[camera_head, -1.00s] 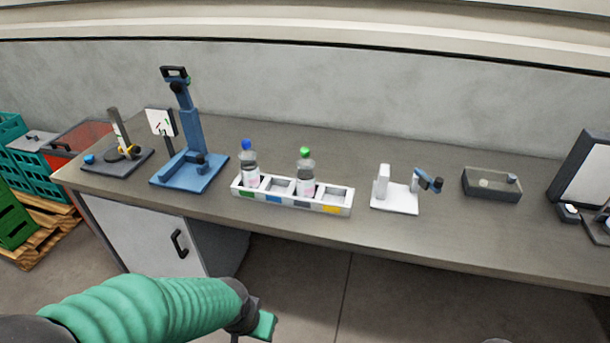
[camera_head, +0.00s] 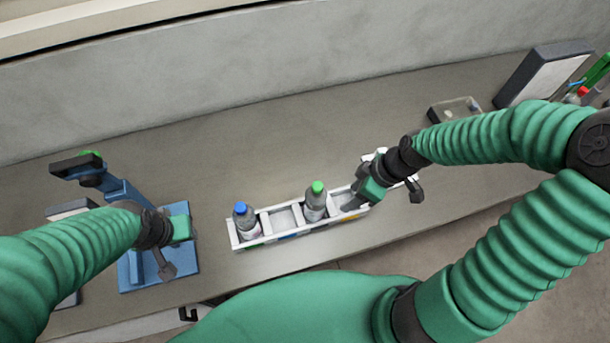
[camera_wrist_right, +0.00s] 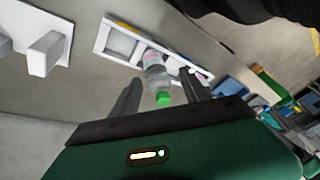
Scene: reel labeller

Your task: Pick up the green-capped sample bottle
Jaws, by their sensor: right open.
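The green-capped sample bottle (camera_head: 316,202) stands upright in a compartment of the white rack (camera_head: 262,243). A blue-capped bottle (camera_head: 243,219) stands in the rack's left end compartment. My right gripper (camera_head: 352,203) is open and empty, just right of the green-capped bottle, over the rack's right end. In the right wrist view the green-capped bottle (camera_wrist_right: 156,76) shows beyond the two open fingers (camera_wrist_right: 160,90), roughly between them, cap toward me. I cannot tell how far it is. My left gripper (camera_head: 170,245) is in front of the blue stand (camera_head: 125,272); its finger opening is unclear.
The blue stand is at the left of the bench (camera_head: 180,155). A white device (camera_head: 374,158) is partly hidden behind my right gripper. A grey box (camera_head: 454,110) and a dark-framed panel (camera_head: 541,72) are at the back right.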

